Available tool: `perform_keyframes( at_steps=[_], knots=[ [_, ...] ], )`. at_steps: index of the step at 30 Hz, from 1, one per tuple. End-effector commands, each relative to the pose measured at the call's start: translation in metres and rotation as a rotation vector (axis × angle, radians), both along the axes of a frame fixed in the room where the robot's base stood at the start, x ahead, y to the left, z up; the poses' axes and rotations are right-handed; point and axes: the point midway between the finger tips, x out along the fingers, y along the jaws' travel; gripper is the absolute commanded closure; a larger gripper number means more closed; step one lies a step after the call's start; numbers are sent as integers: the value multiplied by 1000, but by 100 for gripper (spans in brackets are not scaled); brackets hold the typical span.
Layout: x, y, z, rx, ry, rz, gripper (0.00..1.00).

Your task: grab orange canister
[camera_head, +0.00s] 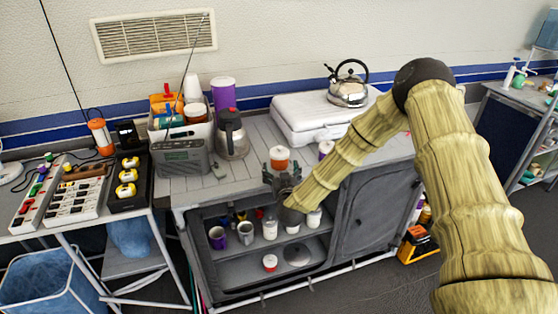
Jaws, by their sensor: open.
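The fingers and wrist hide part of the canister's lower body. Whether the fingers touch it or reach around it, I cannot tell.

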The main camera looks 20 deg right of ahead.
Motion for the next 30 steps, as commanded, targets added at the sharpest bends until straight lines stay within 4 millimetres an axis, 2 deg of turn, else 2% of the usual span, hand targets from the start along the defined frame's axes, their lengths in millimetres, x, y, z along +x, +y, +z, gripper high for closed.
perform_keyframes(
  at_steps=[10, 19, 29, 30],
  knots=[
    [24, -4, 2, 0, 0, 1, 14],
    [59, -13, 3, 0, 2, 1, 14],
    [65, -14, 2, -1, 2, 2, 14],
    [65, -14, 2, -1, 2, 1, 19]
  ],
)
